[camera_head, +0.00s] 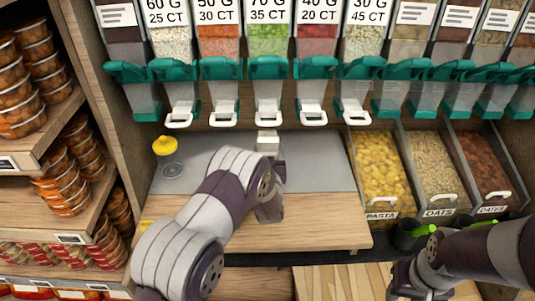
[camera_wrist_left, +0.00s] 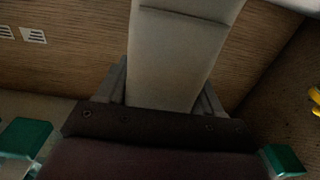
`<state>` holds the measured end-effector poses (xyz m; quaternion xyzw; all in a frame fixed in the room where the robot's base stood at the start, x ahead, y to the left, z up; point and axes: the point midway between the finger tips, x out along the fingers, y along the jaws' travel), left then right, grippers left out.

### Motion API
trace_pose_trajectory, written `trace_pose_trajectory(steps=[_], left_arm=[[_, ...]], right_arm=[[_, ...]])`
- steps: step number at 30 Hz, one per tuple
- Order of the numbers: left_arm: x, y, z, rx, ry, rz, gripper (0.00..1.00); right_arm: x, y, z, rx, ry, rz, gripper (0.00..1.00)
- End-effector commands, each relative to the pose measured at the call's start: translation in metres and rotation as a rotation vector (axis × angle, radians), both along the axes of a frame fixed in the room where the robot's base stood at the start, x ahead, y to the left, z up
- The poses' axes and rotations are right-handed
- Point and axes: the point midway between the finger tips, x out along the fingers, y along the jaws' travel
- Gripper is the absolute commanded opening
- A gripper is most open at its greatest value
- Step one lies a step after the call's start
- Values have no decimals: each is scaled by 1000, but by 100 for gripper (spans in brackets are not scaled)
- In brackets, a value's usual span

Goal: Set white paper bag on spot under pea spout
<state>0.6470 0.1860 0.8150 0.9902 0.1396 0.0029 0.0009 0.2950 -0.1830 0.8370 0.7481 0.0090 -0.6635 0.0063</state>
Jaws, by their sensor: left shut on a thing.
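The white paper bag (camera_head: 268,139) is upright at the grey strip, just below the pea dispenser (camera_head: 268,40) and its white-handled spout (camera_head: 267,110). My left arm hides its lower part, so I cannot tell whether it touches the surface. In the left wrist view the bag (camera_wrist_left: 178,60) fills the space between the fingers of my left gripper (camera_wrist_left: 163,95), which is shut on it. My right gripper (camera_head: 405,289) is low at the right, partly cut off by the frame; its opening is unclear.
A yellow-topped item (camera_head: 165,146) stands left on the grey strip (camera_head: 315,165). Bins of pasta (camera_head: 382,170), oats (camera_head: 438,165) and dates (camera_head: 483,160) stand right. Other dispensers hang on both sides of the peas. The wooden counter (camera_head: 325,220) in front is mostly clear.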

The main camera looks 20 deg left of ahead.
Motion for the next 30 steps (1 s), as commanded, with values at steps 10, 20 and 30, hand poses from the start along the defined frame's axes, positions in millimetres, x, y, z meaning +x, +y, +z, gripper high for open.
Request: trace_pose_trajectory(steps=[10, 20, 30], left_arm=[[-3, 0, -13, 0, 16, -1, 92], [-4, 0, -6, 1, 26, -2, 92], [-81, -24, 1, 2, 19, -5, 92]], right_arm=[[0, 0, -5, 0, 0, 0, 43], [0, 0, 5, 0, 0, 0, 43], [0, 0, 11, 0, 0, 0, 43]])
